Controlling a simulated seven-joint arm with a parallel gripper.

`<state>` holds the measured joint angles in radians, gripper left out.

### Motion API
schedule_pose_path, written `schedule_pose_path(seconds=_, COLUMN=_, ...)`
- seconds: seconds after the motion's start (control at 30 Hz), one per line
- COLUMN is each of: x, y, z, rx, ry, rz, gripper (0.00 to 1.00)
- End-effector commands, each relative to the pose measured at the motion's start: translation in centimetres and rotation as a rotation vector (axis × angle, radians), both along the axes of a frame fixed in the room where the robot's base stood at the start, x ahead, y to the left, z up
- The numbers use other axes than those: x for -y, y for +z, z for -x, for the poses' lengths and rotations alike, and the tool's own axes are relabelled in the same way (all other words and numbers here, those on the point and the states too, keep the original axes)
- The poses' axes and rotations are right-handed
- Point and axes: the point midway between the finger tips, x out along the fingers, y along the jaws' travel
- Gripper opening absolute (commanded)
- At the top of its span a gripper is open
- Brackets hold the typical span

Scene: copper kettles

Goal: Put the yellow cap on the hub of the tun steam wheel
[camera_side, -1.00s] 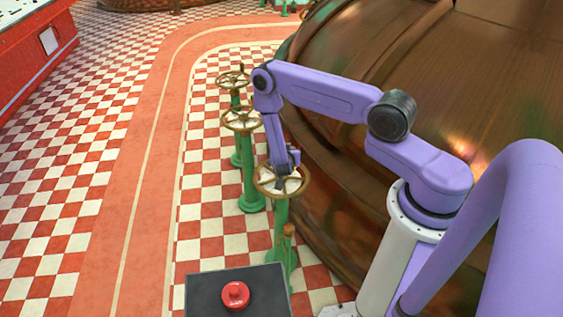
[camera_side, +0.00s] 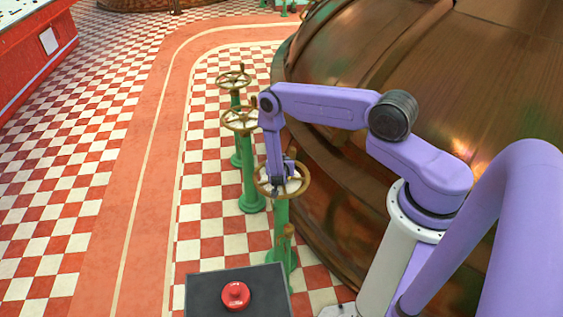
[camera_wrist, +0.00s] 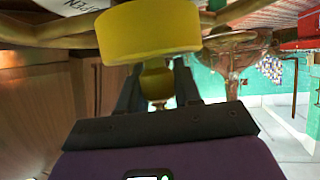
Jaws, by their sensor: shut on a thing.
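The yellow cap (camera_wrist: 148,32) shows large in the wrist view, with a narrower yellow part between my fingers. My gripper (camera_wrist: 157,88) is shut on that narrower part. In the side view my gripper (camera_side: 277,187) is down at the nearest brass handwheel (camera_side: 304,186), over its middle. Part of this wheel's rim (camera_wrist: 35,30) also shows in the wrist view. The hub is hidden behind the gripper and the cap. I cannot tell whether the cap touches the hub. The cap cannot be made out in the side view.
Two more brass handwheels, a middle one (camera_side: 240,118) and a far one (camera_side: 234,78), stand on green posts behind. A large copper kettle (camera_side: 470,60) rises close on the right. A dark box with a red button (camera_side: 236,294) is in front. The checkered floor is open on the left.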

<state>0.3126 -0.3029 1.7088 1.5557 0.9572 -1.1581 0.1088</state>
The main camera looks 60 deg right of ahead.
Motion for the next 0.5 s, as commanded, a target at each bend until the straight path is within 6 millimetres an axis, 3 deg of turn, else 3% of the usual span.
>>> schedule_pose_path(seconds=0.17, x=-0.02, y=-0.29, z=-0.01, rx=0.000, ry=0.001, rz=0.000, gripper=0.00)
schedule_pose_path(seconds=0.2, x=-0.03, y=-0.32, z=0.01, rx=0.000, ry=0.001, rz=0.000, gripper=0.40)
schedule_pose_path(seconds=0.27, x=-0.03, y=-0.29, z=0.00, rx=0.000, ry=0.001, rz=0.000, gripper=0.59)
schedule_pose_path(seconds=0.5, x=-0.02, y=-0.27, z=0.00, rx=0.000, ry=0.000, rz=0.000, gripper=0.59)
